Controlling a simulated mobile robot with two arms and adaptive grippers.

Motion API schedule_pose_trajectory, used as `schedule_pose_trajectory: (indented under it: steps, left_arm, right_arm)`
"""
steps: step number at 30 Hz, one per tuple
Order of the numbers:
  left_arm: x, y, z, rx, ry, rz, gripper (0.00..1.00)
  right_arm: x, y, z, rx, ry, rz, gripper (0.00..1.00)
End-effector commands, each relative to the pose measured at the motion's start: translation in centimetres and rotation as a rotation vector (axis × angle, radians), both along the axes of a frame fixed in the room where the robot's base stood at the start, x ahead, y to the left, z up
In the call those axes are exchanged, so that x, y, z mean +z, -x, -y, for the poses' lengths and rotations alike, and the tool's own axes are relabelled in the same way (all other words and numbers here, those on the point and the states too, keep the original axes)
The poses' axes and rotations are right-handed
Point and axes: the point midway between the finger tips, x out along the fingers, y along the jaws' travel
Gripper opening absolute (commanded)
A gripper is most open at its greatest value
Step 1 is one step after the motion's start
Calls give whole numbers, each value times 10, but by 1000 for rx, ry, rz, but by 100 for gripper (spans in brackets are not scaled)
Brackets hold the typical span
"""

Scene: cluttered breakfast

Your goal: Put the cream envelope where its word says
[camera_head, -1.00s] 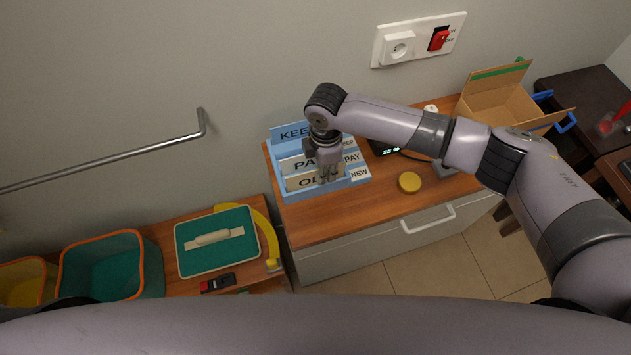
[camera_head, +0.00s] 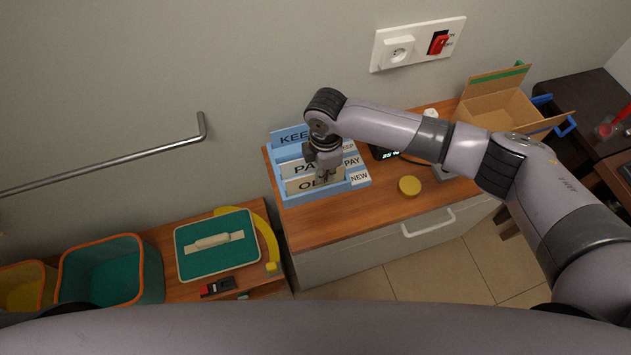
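A cream envelope (camera_head: 296,187) stands in the front of the blue sorter rack (camera_head: 354,186). Its visible letters read "OL"; the rest is behind my gripper. Another pale envelope (camera_head: 291,170) behind it shows "PA". The rack's side tabs read KEEP, PAY and NEW from back to front, and its back panel shows "KEE". My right gripper (camera_head: 325,178) points down at the right part of the front envelope, with its fingers at the top edge. The fingers are too small to tell whether they are closed on it. My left gripper is not in view.
Right of the rack are a dark clock (camera_head: 388,154), a yellow round lid (camera_head: 409,186) and an open cardboard box (camera_head: 490,105). The cabinet top before the rack is clear.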

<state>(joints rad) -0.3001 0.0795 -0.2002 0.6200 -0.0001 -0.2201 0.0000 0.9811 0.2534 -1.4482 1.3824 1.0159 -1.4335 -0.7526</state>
Motion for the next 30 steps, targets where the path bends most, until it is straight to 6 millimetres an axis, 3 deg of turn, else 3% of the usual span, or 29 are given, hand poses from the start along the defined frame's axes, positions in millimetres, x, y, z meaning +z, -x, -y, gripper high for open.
schedule_pose_trajectory:
  steps: [30]
  left_arm:
    - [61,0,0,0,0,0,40]
  right_arm:
    - [63,0,0,1,-1,0,0]
